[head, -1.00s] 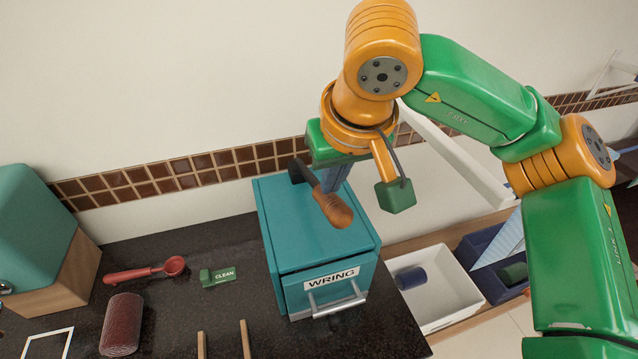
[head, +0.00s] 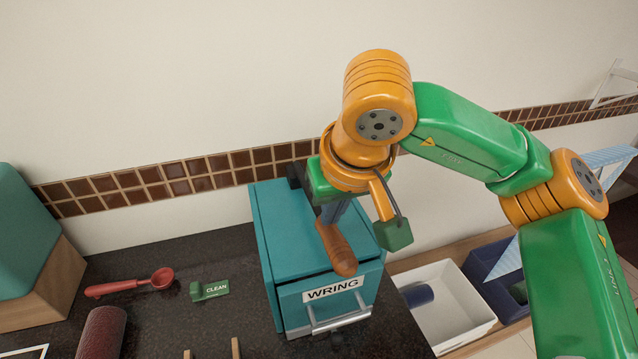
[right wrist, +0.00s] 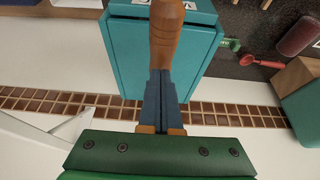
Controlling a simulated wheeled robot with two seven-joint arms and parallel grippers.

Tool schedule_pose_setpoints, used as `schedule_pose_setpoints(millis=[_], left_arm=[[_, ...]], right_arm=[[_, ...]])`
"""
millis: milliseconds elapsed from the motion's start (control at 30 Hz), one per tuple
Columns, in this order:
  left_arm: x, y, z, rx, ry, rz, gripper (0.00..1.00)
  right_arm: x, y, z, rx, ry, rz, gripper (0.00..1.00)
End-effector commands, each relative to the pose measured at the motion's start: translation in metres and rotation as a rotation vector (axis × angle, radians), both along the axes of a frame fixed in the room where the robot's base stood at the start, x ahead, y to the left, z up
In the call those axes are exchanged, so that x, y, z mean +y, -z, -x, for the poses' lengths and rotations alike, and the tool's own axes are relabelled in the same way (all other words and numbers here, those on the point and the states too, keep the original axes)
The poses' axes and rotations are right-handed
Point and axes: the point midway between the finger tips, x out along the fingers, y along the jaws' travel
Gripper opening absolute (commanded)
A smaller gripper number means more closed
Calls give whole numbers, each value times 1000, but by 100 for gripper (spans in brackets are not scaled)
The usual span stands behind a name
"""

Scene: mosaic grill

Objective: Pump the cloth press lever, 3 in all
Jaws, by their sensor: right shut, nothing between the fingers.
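The cloth press is a teal box (head: 295,225) with a WRING label (head: 333,289) and a metal bar handle on its front. Its lever has a wooden grip (head: 338,252) that lies low over the box top and points to the front. My right gripper (head: 333,212) is shut and empty, fingers pointing down at the lever behind the wooden grip. In the right wrist view, the closed blue fingers (right wrist: 161,78) meet the lever's wooden grip (right wrist: 166,38); whether they touch is hard to tell. My left gripper is not in view.
A green CLEAN tag (head: 210,290), a red scoop (head: 125,286) and a dark red roll (head: 102,333) lie left of the press on the dark counter. A white bin (head: 465,300) and a navy bin (head: 490,265) stand to the right. The tiled wall is behind.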

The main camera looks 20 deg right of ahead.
Motion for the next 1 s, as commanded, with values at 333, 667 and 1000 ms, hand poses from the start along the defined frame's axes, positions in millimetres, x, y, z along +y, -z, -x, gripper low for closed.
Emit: schedule_pose_setpoints(millis=[333,667,1000], left_arm=[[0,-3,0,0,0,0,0],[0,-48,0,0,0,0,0],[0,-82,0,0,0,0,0]], right_arm=[[0,-3,0,0,0,0,0],[0,-51,-1,1,0,1,0],[0,-95,-2,-1,-1,-1,0]])
